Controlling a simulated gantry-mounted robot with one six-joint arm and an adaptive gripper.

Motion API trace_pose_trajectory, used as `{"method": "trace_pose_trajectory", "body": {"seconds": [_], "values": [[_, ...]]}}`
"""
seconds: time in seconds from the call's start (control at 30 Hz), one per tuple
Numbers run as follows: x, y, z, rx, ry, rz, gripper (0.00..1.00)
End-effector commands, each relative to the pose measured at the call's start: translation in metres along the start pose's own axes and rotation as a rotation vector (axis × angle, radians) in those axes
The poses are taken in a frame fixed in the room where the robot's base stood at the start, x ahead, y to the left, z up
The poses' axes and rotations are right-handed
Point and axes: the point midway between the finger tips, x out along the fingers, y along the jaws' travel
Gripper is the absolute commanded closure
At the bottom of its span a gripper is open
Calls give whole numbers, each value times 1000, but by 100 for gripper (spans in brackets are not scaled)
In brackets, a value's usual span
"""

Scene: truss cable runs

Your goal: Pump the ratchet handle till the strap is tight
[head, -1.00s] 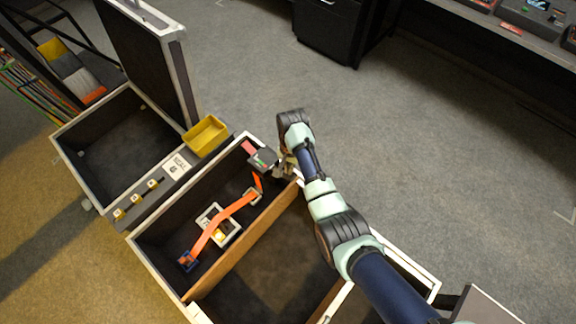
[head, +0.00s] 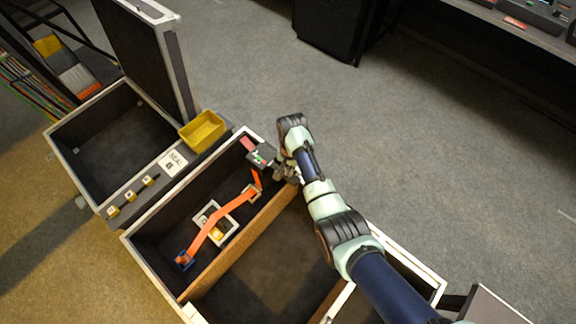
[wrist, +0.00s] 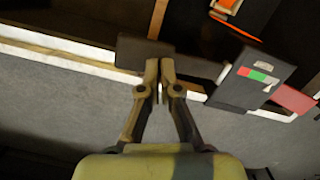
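The dark ratchet box (head: 262,155), with a green and red label, sits at the compartment's far end. It also shows in the wrist view (wrist: 251,82). A dark flat paddle (wrist: 138,50), seemingly the ratchet handle, lies behind my fingertips in the wrist view. My gripper (wrist: 160,66) has its fingers almost together at the paddle's edge. I cannot tell whether anything is between them. In the head view my gripper (head: 287,173) is right of the ratchet.
A wooden divider (head: 240,240) splits the case beside the strap. A yellow bin (head: 203,130) stands on the panel near a seal label (head: 173,162).

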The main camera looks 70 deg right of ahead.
Motion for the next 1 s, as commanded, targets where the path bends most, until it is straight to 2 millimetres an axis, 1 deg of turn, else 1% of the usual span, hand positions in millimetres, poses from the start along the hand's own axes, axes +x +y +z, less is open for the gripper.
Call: {"method": "trace_pose_trajectory", "body": {"seconds": [0.3,0.37,0.5,0.57,0.83,0.93,1.0], "values": [[-1,0,-1,0,0,-1,100],[-3,-1,-6,0,1,-2,100],[-9,0,-24,2,1,-1,100],[-12,0,-29,1,1,-1,100],[-15,0,-29,0,0,0,100],[-24,-1,-30,0,2,-2,100],[-35,-1,-30,0,3,-3,100]]}}
